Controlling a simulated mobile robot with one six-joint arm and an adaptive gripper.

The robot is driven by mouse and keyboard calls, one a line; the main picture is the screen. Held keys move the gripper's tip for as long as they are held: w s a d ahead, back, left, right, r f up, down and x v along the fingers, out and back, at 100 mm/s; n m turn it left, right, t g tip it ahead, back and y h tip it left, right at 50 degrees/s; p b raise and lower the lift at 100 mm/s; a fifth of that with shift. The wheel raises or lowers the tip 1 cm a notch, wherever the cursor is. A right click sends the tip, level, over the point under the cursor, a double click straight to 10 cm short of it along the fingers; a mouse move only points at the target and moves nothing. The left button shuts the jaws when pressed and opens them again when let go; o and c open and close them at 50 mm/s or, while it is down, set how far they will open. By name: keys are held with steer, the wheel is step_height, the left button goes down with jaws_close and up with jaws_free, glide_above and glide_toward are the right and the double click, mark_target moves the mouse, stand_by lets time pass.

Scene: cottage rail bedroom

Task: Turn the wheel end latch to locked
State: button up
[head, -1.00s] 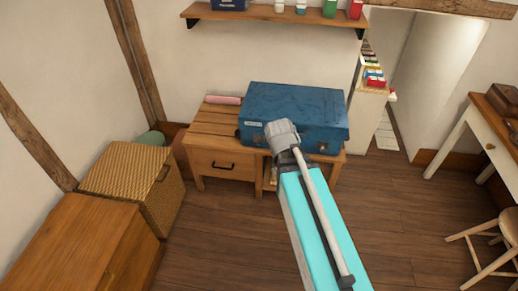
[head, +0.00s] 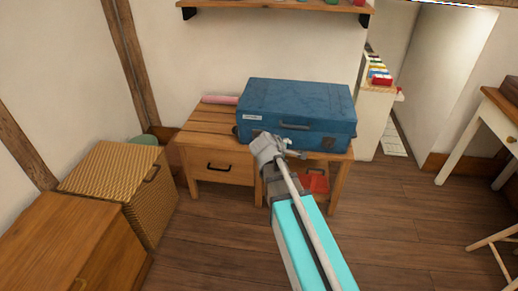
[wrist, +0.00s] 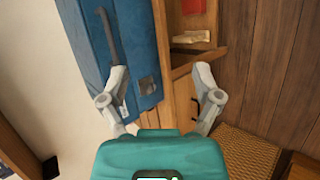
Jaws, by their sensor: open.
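A blue suitcase (head: 300,101) lies on a wooden bench (head: 205,129), its front facing me. In the wrist view the suitcase (wrist: 95,58) shows a dark handle, a pale label and a metal latch (wrist: 148,85) near the label end. I cannot tell how that latch is set. My gripper (wrist: 160,75) is open, with its fingers apart and nothing held. The latch appears between the fingers in that view, apart from both. In the head view my gripper (head: 281,147) is in front of the suitcase's lower left front and hides this latch. Another latch (head: 327,143) shows near the right end.
The bench has a drawer (head: 221,167) and an open compartment with a red item (head: 315,182). A wicker chest (head: 117,179) and wooden cabinet (head: 70,246) stand left.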

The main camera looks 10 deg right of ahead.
steer(key=w+a+f+n+t+b, duration=0.5)
steer(key=w+f+n+b, duration=0.2)
steer(key=n+b, duration=0.3)
steer(key=w+a+f+n+t+y+b, duration=0.1)
steer(key=w+a+f+n+t+b, duration=0.4)
steer(key=b, duration=1.1)
steer(key=shift+w+a+f+n+y, duration=0.25)
steer(key=shift+w+f+n, duration=1.6)
steer(key=shift+n, duration=1.05)
steer(key=shift+w+d, duration=0.1)
steer(key=x, duration=1.3)
steer(key=shift+w+d, duration=0.1)
steer(key=shift+w, duration=0.15)
